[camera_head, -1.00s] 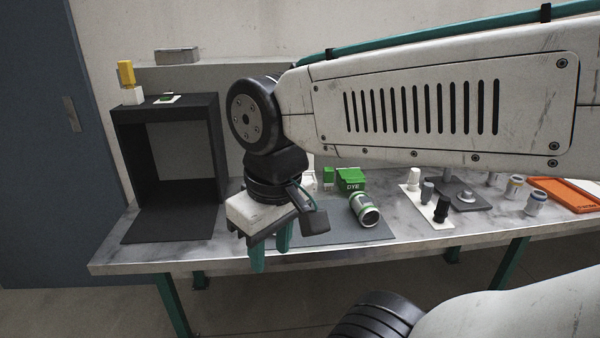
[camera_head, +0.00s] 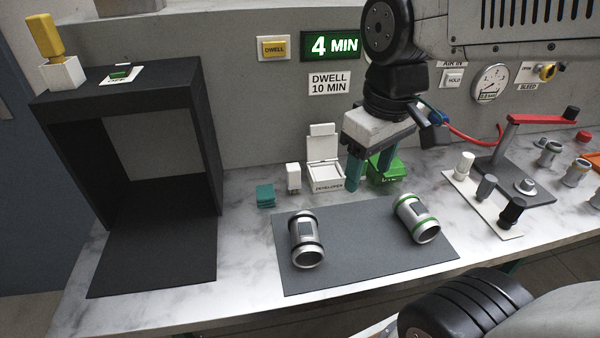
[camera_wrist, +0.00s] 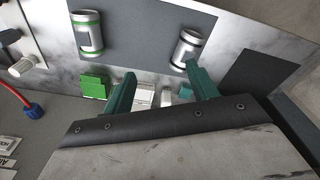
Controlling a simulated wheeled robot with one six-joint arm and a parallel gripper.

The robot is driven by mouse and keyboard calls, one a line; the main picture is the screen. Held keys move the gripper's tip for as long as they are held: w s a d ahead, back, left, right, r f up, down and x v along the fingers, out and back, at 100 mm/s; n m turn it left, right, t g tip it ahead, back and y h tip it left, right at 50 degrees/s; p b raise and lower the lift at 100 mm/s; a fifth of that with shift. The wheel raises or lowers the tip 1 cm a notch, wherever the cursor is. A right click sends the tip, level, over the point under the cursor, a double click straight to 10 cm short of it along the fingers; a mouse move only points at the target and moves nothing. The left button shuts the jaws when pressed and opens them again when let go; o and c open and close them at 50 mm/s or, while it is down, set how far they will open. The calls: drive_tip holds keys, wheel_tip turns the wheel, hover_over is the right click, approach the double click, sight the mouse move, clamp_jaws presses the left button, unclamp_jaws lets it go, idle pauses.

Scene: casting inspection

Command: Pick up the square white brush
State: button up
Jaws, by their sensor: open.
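A small white upright block with a narrower top, which looks like the square white brush (camera_head: 293,180), stands on the marble bench left of the white developer box (camera_head: 326,181). It also seems to show in the wrist view (camera_wrist: 166,98), between my fingers in the picture, beside the box (camera_wrist: 145,96). My gripper (camera_head: 365,180) points down, open and empty, in front of the green dye box (camera_head: 385,168), to the right of the brush and apart from it. In the wrist view my gripper (camera_wrist: 160,72) has its two teal fingers spread wide.
A teal stack (camera_head: 265,195) sits close left of the brush. Two metal cylinders (camera_head: 305,240) (camera_head: 417,218) lie on the grey mat (camera_head: 360,262) in front. A black booth (camera_head: 212,140) stands left, a red-handled fixture (camera_head: 540,118) right. Bare marble lies between booth and mat.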

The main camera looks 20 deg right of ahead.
drive_tip(key=w+f+n, duration=0.4)
drive_tip(key=w+n, duration=0.2)
drive_tip(key=w, duration=0.8)
drive_tip(key=n+g, duration=0.1)
drive_tip(key=n, duration=0.6)
hover_over(293, 166)
drive_tip(key=f, duration=0.8)
drive_tip(key=shift+s+d+f, duration=0.25)
drive_tip(key=shift+s+f, duration=0.05)
drive_tip(key=shift+f, duration=0.1)
drive_tip(key=shift+w+f, duration=0.15)
drive_tip(key=shift+f, duration=0.2)
drive_tip(key=f, duration=0.7)
drive_tip(key=shift+w+a+f, duration=0.2)
drive_tip(key=shift+a, duration=0.05)
drive_tip(key=c, duration=1.1)
